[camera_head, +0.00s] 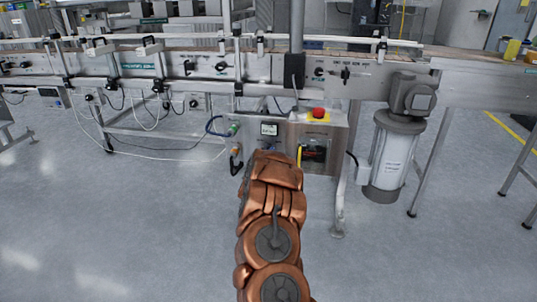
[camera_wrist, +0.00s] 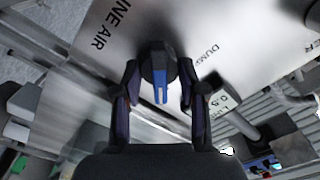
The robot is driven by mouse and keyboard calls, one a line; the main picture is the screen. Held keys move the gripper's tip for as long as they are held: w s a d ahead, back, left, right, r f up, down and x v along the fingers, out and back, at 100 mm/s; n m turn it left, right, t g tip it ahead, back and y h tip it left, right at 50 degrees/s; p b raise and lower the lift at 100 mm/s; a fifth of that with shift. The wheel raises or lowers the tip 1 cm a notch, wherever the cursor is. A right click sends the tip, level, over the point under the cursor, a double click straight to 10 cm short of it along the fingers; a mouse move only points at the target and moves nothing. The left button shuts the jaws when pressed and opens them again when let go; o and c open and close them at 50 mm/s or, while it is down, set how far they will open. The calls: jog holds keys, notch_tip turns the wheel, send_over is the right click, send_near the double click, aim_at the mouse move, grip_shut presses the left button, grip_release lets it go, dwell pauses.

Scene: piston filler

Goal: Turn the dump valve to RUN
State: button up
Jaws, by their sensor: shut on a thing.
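The dump valve knob (camera_wrist: 158,62) shows in the wrist view as a dark round body with a blue two-pronged bar pointing down the picture. It sits on a pale metal panel (camera_wrist: 110,50), beside lettering that begins "DUMP". My gripper (camera_wrist: 159,80) has one dark finger on each side of the knob and is shut on it. The lower end of the knob is between the fingers. No RUN mark is readable. In the head view my copper arm covers the gripper and the valve, in front of the control panel under the conveyor.
"LINE AIR" lettering is upper left of the knob in the wrist view.

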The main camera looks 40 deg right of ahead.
jog(key=o, duration=1.1)
jog(key=v, duration=1.2)
